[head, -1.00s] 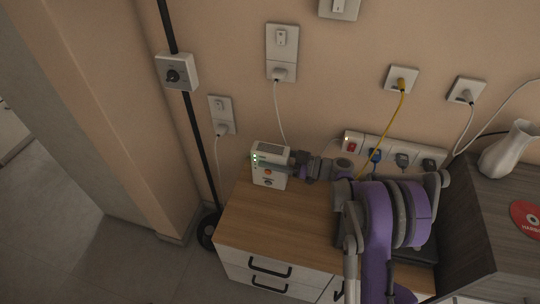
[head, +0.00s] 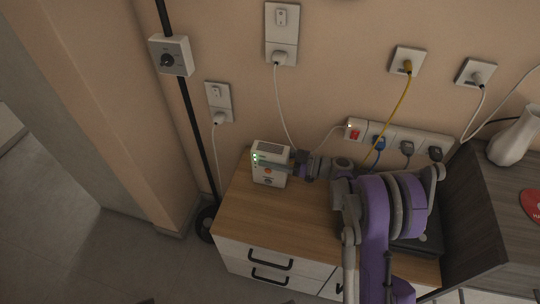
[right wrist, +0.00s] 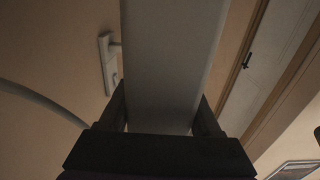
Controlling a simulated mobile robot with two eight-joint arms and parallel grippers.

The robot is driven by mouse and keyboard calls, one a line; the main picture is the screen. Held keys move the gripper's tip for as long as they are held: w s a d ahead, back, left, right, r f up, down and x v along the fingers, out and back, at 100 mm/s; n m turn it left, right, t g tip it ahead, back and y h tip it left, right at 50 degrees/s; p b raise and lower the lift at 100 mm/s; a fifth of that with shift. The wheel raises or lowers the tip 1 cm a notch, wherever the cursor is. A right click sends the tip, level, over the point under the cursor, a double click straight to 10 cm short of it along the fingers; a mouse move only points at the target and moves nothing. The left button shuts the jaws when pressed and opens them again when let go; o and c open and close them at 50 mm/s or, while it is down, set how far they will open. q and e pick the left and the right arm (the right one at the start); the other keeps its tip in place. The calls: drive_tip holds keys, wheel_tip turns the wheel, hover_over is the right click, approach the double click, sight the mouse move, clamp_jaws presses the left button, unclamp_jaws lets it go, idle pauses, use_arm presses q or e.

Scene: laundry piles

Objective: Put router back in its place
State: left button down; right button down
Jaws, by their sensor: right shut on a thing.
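The router (head: 268,176) is a small white box with green lights on its front. It stands upright at the left end of the wooden cabinet top (head: 262,211) in the head view. My right gripper (head: 276,166) comes from the right and is shut on the router. In the right wrist view the router's pale side (right wrist: 172,60) fills the middle, between the dark fingers (right wrist: 165,118). Whether the router's base touches the wood is hard to tell. My left gripper is not in view.
A power strip (head: 400,141) with several plugs runs along the wall behind the cabinet. A yellow cable (head: 397,104) and white cables hang near my arm. A dark cabinet (head: 475,220) with a white vase (head: 514,136) stands at right. The wood's front left is clear.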

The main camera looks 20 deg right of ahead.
unclamp_jaws()
drive_tip(key=p+v, duration=0.1)
drive_tip(key=v, duration=0.6)
drive_tip(key=shift+s+d, duration=0.15)
drive_tip(key=shift+d, duration=0.05)
